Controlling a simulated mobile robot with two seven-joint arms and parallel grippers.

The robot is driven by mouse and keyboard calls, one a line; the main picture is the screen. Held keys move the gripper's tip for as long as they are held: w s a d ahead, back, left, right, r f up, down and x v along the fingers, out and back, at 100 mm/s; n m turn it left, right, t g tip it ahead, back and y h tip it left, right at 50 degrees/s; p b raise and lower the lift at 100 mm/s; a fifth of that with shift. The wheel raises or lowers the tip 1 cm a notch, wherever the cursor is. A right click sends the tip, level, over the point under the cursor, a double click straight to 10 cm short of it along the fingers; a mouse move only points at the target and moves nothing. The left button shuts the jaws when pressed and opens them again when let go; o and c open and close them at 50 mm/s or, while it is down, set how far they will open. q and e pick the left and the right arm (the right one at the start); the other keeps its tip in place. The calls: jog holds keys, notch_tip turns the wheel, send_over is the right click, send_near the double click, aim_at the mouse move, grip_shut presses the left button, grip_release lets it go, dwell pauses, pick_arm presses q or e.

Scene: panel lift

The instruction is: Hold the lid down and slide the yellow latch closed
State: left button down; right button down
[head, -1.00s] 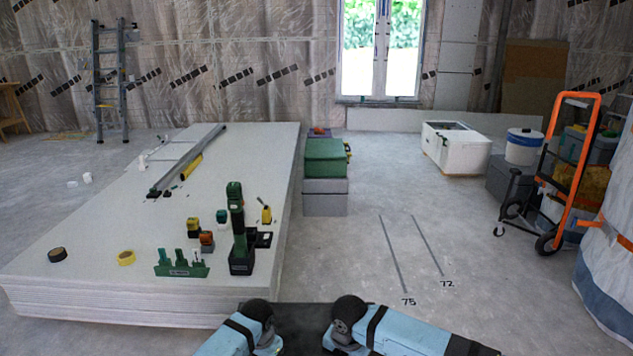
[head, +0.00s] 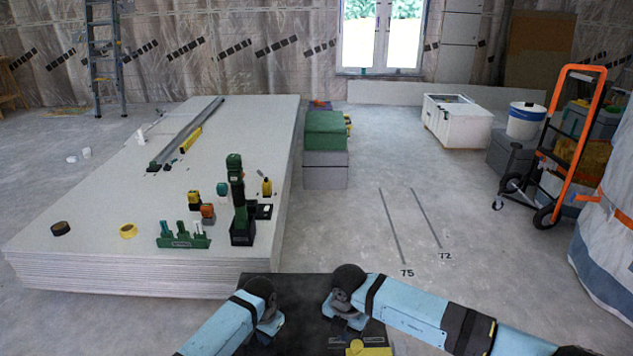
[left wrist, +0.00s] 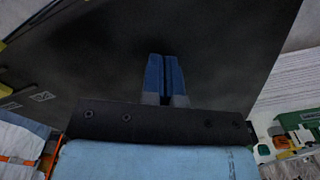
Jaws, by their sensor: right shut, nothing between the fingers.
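The black lid (head: 310,286) fills the bottom middle of the head view, and its dark flat face spans much of the left wrist view (left wrist: 225,60). A yellow latch (head: 368,350) shows at the bottom edge of the head view, partly cut off. My left gripper (head: 270,326) is over the lid's left part. Its blue fingers (left wrist: 166,80) are together with nothing seen between them. My right gripper (head: 345,322) is shut and empty, above the lid and just behind the latch in the picture. Whether either gripper touches the lid is unclear.
A stack of white panels (head: 90,220) stands at left, with a green drill (head: 239,205), tape rolls and small tools on it. Green and grey cases (head: 325,170) stand beyond the lid. An orange hand truck (head: 560,150) is at right. The middle floor is clear.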

aim_at(354, 345)
pick_arm(q)
jog(key=shift+f, duration=0.35)
dwell(0.5)
pick_arm(e)
jog(key=shift+f, duration=0.1)
pick_arm(q)
jog(key=shift+s, duration=0.1)
pick_arm(e)
jog(key=shift+f, duration=2.4)
pick_arm(q)
jog(key=shift+f, duration=0.1)
pick_arm(e)
jog(key=shift+d, duration=0.15)
jog(key=shift+d, duration=1.25)
jog(key=shift+a, duration=0.1)
